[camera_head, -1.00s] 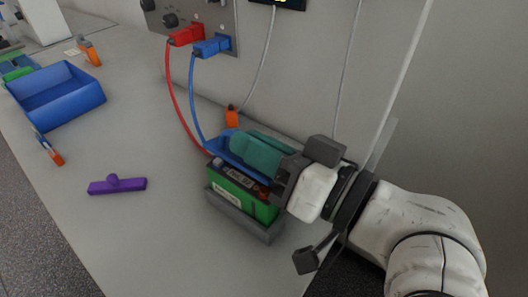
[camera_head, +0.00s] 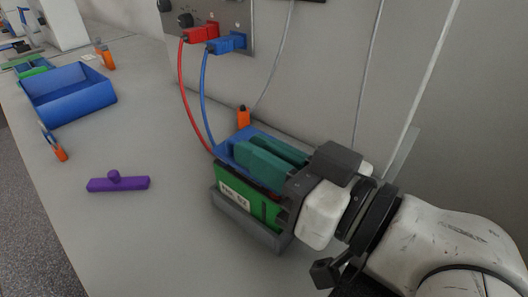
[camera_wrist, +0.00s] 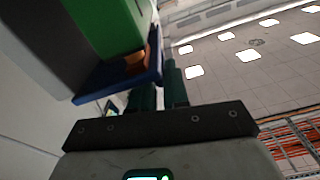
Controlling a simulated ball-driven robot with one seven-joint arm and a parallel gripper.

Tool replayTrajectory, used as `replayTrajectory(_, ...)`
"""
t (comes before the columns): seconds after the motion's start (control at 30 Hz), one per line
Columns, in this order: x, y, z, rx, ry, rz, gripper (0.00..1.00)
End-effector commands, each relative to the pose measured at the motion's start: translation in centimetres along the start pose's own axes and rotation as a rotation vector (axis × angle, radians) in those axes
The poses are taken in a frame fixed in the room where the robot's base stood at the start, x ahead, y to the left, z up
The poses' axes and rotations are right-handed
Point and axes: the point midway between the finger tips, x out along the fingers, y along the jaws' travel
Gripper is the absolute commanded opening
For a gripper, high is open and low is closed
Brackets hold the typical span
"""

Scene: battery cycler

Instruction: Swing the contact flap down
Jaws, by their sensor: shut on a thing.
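The blue contact flap (camera_head: 228,153) is over the top of the green battery (camera_head: 233,196), close to level. The battery sits upright in a grey cradle (camera_head: 245,229). My gripper (camera_head: 272,153), with teal fingers, comes from the right and is shut on the flap. The fingers hide much of the flap in the head view. In the wrist view the flap (camera_wrist: 118,83) lies close to the battery (camera_wrist: 104,27), with a copper-coloured terminal (camera_wrist: 136,60) at its face. I cannot tell whether the flap touches every terminal.
Red (camera_head: 200,35) and blue (camera_head: 226,43) plugs sit in the wall panel, with cables hanging to the flap's left. An orange object (camera_head: 243,117) stands behind the flap. A purple handled piece (camera_head: 117,183) and a blue bin (camera_head: 70,95) are left on the bench. The front bench is clear.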

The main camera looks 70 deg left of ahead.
Motion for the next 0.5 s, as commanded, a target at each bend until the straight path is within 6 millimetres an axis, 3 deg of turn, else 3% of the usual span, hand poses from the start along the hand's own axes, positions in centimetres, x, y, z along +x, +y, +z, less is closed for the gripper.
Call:
replayTrajectory(0.1, 0.19, -0.47, 0.27, 0.002, -0.007, -0.014, 0.0)
replayTrajectory(0.13, 0.19, -0.47, 0.28, 0.003, -0.008, -0.014, 0.18)
replayTrajectory(0.3, 0.17, -0.35, 0.27, 0.003, -0.007, -0.011, 0.34)
replayTrajectory(0.5, 0.11, -0.2, 0.2, 0.003, -0.005, -0.007, 0.36)
